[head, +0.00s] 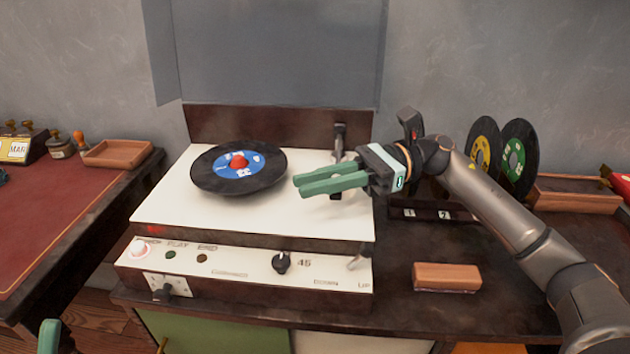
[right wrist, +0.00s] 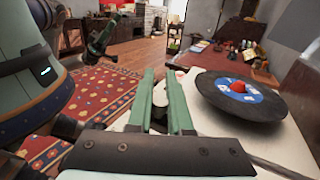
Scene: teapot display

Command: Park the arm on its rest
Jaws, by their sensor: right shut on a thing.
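The record player (head: 165,200) has a cream deck and a black record (head: 215,178) with a blue label and red centre, also in the right wrist view (right wrist: 215,95). The dark metal tone arm (head: 340,140) shows behind my right gripper (head: 298,186), at the deck's right side; my fingers hide part of it. My right gripper is shut on it, and a small grey piece shows between the fingers in the right wrist view (right wrist: 159,100). The rest cannot be told apart. One green finger of my left gripper (head: 50,336) shows at the lower left; its opening is not shown.
The front panel has a black knob (head: 281,262) and a small lever (head: 358,257). A wooden block (head: 447,277) lies right of the player. Records with yellow (head: 481,152) and green (head: 514,158) labels stand behind my right arm. A red-topped desk (head: 60,215) is at left.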

